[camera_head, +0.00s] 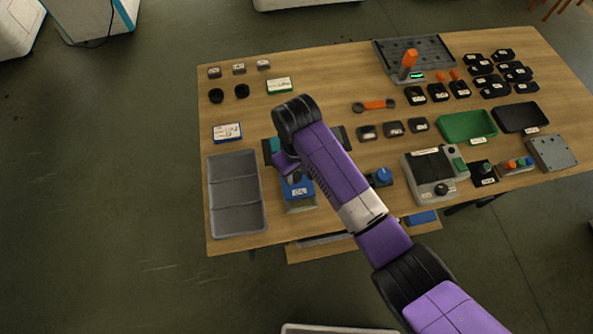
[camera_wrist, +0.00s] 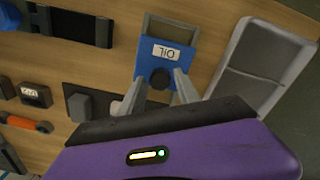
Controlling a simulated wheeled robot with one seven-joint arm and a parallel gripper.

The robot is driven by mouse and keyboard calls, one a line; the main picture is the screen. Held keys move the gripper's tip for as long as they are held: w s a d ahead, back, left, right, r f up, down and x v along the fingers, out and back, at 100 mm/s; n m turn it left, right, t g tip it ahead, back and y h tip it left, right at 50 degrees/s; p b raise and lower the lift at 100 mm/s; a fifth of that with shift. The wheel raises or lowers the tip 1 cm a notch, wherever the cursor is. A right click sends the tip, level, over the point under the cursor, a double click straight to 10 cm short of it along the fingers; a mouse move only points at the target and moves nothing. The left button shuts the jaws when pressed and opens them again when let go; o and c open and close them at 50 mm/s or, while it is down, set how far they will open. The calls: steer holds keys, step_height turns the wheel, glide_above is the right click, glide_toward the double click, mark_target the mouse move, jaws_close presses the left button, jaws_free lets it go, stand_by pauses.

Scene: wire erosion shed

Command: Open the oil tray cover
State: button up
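The oil tray has a blue cover with a white OIL label; the cover (camera_head: 291,194) is on the left part of the table, partly hidden by my arm. In the wrist view the cover (camera_wrist: 184,65) carries a black knob (camera_wrist: 160,79) below the label. A grey-edged part of the tray (camera_wrist: 170,26) shows beyond the cover. My gripper (camera_wrist: 158,84) is open, its two grey fingers apart on either side of the knob. I cannot tell whether they touch it. In the head view my gripper (camera_head: 290,168) is just above the cover, its fingers mostly hidden.
A grey divided bin (camera_head: 236,232) stands left of the oil tray, and a blue-knobbed block (camera_head: 381,177) to its right. A labelled grey machine (camera_head: 434,176) and green tray (camera_head: 467,126) are farther right.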

jaws_close()
stand_by(1.2)
